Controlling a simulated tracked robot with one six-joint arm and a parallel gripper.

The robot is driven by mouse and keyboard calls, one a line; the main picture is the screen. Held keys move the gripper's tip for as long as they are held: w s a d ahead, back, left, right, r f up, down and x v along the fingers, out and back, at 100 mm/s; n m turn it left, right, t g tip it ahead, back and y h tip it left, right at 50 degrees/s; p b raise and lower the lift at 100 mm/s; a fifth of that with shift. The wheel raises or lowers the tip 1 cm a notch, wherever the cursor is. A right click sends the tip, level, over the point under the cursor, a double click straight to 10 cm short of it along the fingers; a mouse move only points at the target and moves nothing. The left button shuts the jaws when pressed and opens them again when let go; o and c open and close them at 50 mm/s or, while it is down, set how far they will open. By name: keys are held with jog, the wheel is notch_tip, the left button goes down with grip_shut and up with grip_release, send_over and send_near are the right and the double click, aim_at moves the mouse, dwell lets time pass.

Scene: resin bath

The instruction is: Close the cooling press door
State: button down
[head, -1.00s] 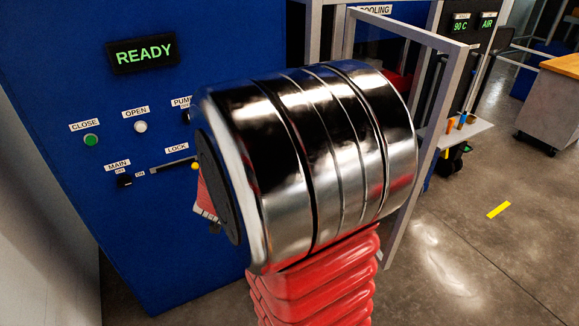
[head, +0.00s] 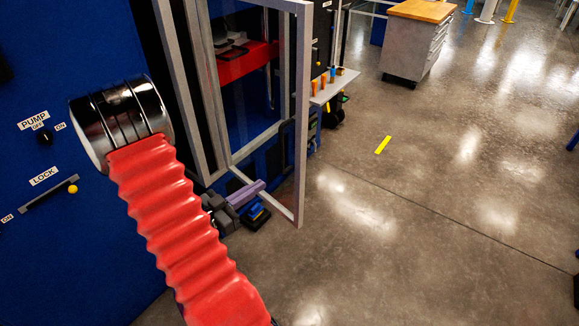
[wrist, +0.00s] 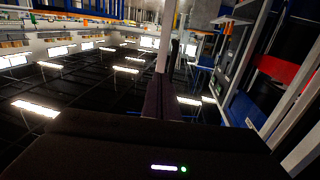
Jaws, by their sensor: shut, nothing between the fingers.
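The cooling press door is a grey metal frame (head: 303,110) that stands open, swung out from the press opening. Its outer post (wrist: 167,35) also rises just beyond my fingertips in the wrist view. My gripper (head: 250,190) is shut and empty, with purple fingers, low near the door's lower part in the head view. The fingers also show in the wrist view (wrist: 162,95). I cannot tell whether they touch the door. The press (head: 245,65) shows a red part inside its grey-framed opening.
The blue panel with the PUMP switch (head: 44,136) and LOCK slider (head: 72,189) is at left. A small shelf (head: 333,87) with orange and blue items is behind the door. A wood-topped cabinet (head: 415,45) stands farther back. The floor at right is clear, with a yellow mark (head: 383,145).

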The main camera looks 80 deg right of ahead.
aim_at(299, 160)
jog(key=shift+s+d, duration=0.1)
dwell(0.3)
jog(key=shift+x, duration=6.85)
